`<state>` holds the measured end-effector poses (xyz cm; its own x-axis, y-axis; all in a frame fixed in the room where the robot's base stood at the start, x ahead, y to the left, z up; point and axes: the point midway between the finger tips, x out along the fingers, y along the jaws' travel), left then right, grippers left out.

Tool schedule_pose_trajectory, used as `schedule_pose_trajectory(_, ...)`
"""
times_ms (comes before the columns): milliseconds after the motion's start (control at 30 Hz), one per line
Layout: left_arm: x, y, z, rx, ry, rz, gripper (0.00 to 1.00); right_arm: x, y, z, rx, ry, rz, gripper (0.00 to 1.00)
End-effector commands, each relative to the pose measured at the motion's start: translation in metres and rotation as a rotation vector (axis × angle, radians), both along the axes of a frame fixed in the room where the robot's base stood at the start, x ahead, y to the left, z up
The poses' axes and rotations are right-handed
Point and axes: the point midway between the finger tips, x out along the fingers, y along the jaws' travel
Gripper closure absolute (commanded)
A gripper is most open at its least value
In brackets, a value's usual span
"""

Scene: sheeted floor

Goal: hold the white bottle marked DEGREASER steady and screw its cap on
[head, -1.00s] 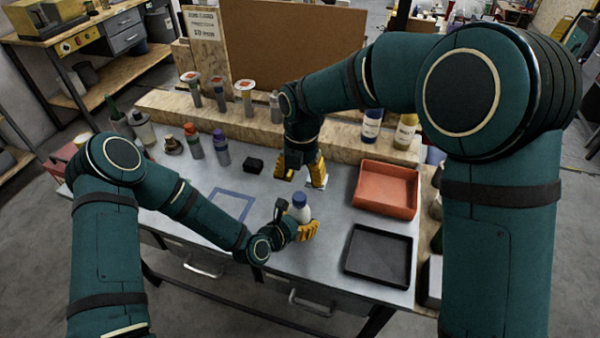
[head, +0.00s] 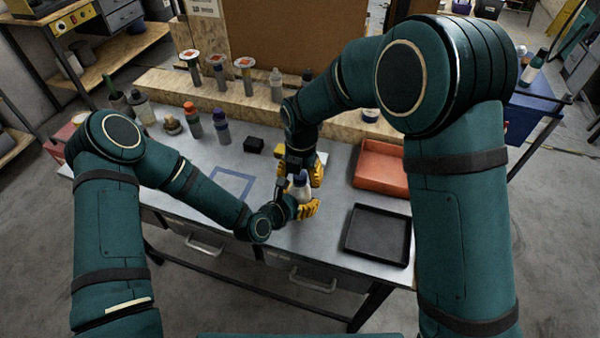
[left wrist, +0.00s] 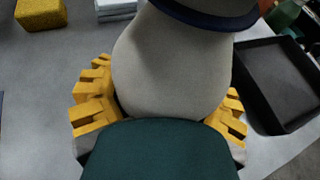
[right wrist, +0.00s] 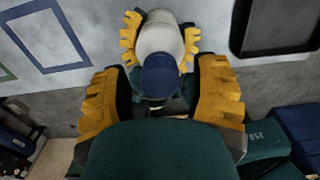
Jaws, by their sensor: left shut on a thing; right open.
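The white bottle (head: 303,194) is upright at the middle of the table, with a dark blue cap (head: 301,179) at its top. Its marking cannot be read. My left gripper (head: 302,209) is shut around the bottle's body; the left wrist view shows yellow fingers on both sides of the bottle (left wrist: 170,65). My right gripper (right wrist: 160,98) is open, its fingers on either side of the blue cap (right wrist: 160,75), with gaps visible. In the head view the right gripper (head: 304,174) partly hides the cap. How far the cap is threaded cannot be told.
A red tray (head: 381,181) and a black tray (head: 347,237) lie to the right. A blue square outline (head: 232,173) and a small black box (head: 254,146) are left. Several bottles stand behind. A yellow block (left wrist: 40,12) lies near the bottle.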

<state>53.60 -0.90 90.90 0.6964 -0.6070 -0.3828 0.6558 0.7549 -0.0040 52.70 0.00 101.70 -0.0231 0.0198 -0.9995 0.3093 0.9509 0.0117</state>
Motion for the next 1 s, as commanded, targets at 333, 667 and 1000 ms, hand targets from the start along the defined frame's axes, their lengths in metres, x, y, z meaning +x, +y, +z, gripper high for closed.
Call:
schedule_pose_trajectory(333,0.0001,-0.0002,0.0003,-0.001,-0.001,0.000,1.00,0.0000,0.0001,0.0003,0.000,0.000,0.000,1.00)
schedule_pose_trajectory(667,0.0001,-0.0002,0.0003,-0.001,-0.001,0.000,1.00,0.0001,0.0003,0.0003,-0.005,0.005,-0.228,1.00)
schedule_pose_trajectory(1000,0.0000,-0.0004,0.0004,-0.001,-0.001,-0.001,1.00,0.0002,0.0007,0.0000,-0.021,0.017,-0.857,1.00)
